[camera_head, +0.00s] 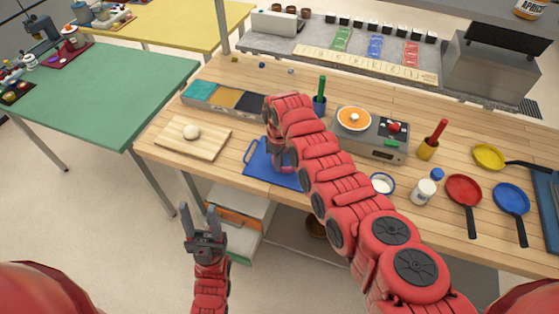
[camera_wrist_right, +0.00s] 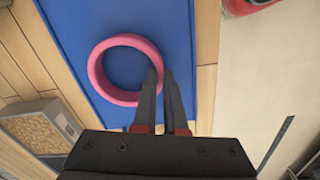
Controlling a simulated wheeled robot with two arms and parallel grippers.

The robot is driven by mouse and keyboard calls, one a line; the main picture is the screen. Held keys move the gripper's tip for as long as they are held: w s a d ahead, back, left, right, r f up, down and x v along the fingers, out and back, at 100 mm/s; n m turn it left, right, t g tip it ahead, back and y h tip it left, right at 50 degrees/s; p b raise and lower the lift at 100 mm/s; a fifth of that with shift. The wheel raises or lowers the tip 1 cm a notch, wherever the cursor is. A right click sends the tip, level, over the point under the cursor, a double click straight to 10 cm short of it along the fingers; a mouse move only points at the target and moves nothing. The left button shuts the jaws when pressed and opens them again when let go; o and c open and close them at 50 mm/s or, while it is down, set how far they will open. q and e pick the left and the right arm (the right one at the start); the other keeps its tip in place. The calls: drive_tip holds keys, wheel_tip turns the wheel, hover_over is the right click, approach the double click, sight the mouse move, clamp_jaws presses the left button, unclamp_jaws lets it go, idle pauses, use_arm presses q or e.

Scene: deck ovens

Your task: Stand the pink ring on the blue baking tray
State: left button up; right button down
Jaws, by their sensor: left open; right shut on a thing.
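The blue baking tray (camera_head: 258,164) lies on the wooden worktop near its front edge; it fills much of the right wrist view (camera_wrist_right: 178,35). My right gripper (camera_head: 281,158) is over the tray. In the right wrist view its fingers (camera_wrist_right: 164,78) are shut on one side of the pink ring (camera_wrist_right: 96,75). The ring shows as a round band against the tray. I cannot tell whether it touches the tray. In the head view my gripper and arm hide most of the ring. My left gripper (camera_head: 202,222) is open and empty, low in front of the worktop.
A cutting board (camera_head: 213,143) with a pale ball lies left of the tray. Behind are a compartment box (camera_head: 200,88) and a hob (camera_head: 388,142). A white bowl (camera_head: 382,184), a jar (camera_head: 423,192) and pans (camera_head: 464,190) stand to the right.

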drive_tip(key=shift+f, duration=0.1)
drive_tip(key=shift+f, duration=0.15)
drive_tip(key=c, duration=1)
unclamp_jaws()
